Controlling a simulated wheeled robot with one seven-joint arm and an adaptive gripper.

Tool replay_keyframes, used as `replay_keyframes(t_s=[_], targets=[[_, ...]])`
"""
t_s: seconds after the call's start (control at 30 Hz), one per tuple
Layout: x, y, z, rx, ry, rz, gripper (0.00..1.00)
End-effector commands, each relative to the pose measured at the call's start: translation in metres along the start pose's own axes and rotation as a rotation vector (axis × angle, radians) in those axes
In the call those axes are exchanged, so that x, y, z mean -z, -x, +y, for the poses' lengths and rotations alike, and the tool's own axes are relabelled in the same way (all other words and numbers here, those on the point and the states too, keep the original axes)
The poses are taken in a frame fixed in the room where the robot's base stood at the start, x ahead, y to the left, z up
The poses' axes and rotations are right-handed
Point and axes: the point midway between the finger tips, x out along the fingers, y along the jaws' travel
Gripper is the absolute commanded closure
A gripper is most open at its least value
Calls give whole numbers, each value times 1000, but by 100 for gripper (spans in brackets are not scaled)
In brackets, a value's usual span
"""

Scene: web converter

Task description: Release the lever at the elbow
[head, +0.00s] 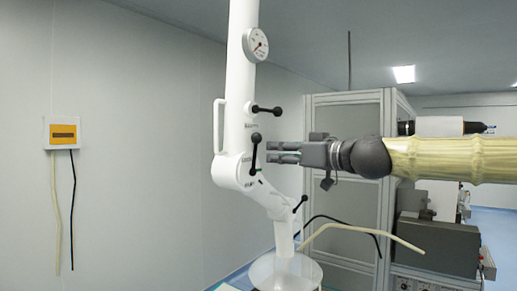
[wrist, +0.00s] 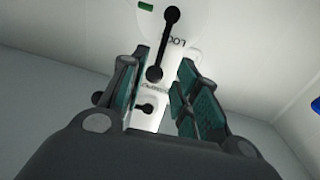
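A white jointed arm stands in the head view, with its elbow (head: 231,170) left of centre. A black ball-ended lever (head: 255,156) sits near upright on the elbow. In the wrist view a black lever (wrist: 164,45), apparently the same one, lies beside partly hidden "LOCK" lettering. My gripper (head: 270,152) points left, its tips just right of this lever. In the wrist view my gripper (wrist: 163,60) has its fingers spread apart, with the lever's lower ball showing between them. Nothing is held. I cannot tell whether a finger touches the lever.
Another black lever (head: 266,109) sticks out right above the elbow, and a third (head: 300,204) sits lower down. A white handle (head: 217,126) and a gauge (head: 255,45) are on the upper column. A grey-framed cabinet (head: 345,115) stands behind my gripper. Cream piping (head: 350,228) crosses below.

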Motion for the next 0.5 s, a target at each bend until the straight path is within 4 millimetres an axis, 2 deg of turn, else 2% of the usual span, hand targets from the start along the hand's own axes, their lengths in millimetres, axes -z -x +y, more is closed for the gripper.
replay_keyframes(t_s=[0.5], targets=[[1, -55, 0, 1, -3, -2, 69]])
